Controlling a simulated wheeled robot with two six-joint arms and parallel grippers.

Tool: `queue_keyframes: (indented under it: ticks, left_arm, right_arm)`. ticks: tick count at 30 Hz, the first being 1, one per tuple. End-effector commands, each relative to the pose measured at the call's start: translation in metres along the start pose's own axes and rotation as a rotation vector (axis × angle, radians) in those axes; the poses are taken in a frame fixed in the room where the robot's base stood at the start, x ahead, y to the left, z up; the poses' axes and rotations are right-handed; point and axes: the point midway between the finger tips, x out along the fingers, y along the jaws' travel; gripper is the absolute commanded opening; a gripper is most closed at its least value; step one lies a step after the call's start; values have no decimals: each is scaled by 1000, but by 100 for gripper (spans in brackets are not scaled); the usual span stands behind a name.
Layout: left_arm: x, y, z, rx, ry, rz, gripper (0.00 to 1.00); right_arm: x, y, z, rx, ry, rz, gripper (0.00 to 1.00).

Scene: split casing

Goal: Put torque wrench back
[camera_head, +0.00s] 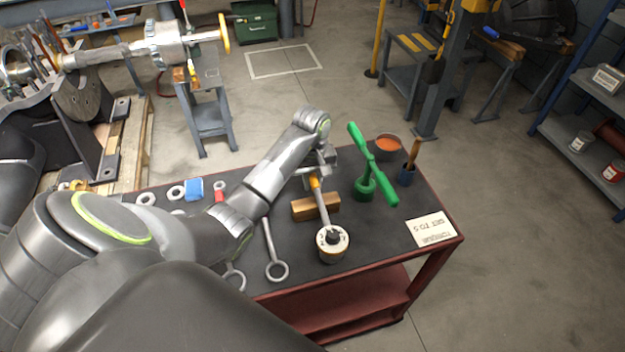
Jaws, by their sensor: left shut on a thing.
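The torque wrench (322,205) has a yellow-orange handle and a grey shaft, and runs from my left gripper down toward a round, pale-rimmed piece with a dark centre (332,243). I cannot tell whether this round piece is part of the wrench or a separate thing under its end. My left gripper (316,172) is shut on the wrench's handle. The shaft passes in front of or over a wooden block (304,210) on the dark bench top (385,240); I cannot tell if they touch. My right gripper is not in view.
A paper sign (431,229) lies at the bench's right corner. Spanners (273,250) and rings lie left, partly behind my arm.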

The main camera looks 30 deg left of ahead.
Motion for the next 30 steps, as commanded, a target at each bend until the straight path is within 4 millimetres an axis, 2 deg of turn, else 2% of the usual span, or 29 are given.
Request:
queue_keyframes:
  ticks: [29,30]
  left_arm:
    - [5,0,0,1,1,1,0]
    - [4,0,0,1,1,1,23]
  right_arm:
    - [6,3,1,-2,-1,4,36]
    - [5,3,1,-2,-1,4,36]
